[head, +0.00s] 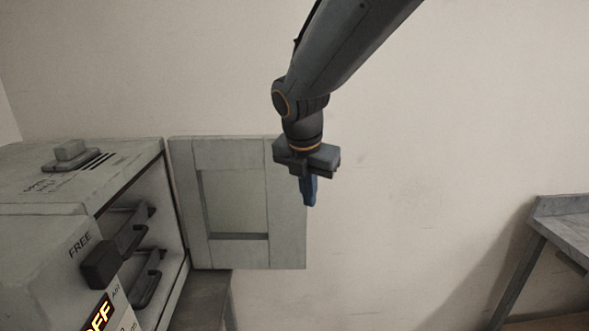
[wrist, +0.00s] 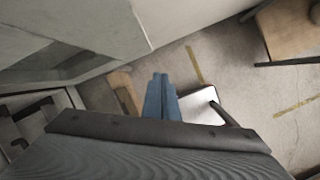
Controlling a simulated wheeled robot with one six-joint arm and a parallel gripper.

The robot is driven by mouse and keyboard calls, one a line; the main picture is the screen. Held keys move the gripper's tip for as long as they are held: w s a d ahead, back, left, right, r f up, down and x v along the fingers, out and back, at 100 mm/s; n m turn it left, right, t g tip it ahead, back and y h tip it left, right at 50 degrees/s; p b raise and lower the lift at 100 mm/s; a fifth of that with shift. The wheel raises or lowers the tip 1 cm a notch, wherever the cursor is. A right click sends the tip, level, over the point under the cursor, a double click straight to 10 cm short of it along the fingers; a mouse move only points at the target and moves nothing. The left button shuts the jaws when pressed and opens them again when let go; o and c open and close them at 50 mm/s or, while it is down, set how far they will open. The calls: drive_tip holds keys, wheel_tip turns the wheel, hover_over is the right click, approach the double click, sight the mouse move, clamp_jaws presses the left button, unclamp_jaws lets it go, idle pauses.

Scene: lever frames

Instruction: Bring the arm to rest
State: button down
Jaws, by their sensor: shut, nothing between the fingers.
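My arm (head: 345,45) reaches down from the top of the head view. My gripper (head: 309,192) hangs at its end with blue fingers pointing down, shut and empty. It is in front of the right part of the open cabinet door (head: 286,210), and I cannot tell the gap between them. In the wrist view the blue fingers (wrist: 161,98) are together, with the floor beyond them.
A grey cabinet (head: 75,155) stands at the left with its door swung open and dark levers (head: 148,275) inside. A grey table (head: 560,206) stands at the right. Bare wall (head: 430,150) lies behind, and the space right of my gripper is clear.

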drive_tip(key=s+d+f+m+g+b, duration=0.1)
drive_tip(key=s+d+f+m, duration=0.6)
drive_tip(key=m, duration=0.8)
drive_tip(key=s+d+f+m+g+y+b, duration=0.1)
drive_tip(key=s+d+f+m+b, duration=0.1)
drive_tip(key=s+d+f+m, duration=0.6)
drive_tip(key=s+f+m, duration=0.1)
drive_tip(key=m, duration=0.6)
drive_tip(key=shift+s+f+b, duration=0.15)
drive_tip(key=shift+f+b, duration=0.15)
drive_tip(key=shift+b, duration=0.1)
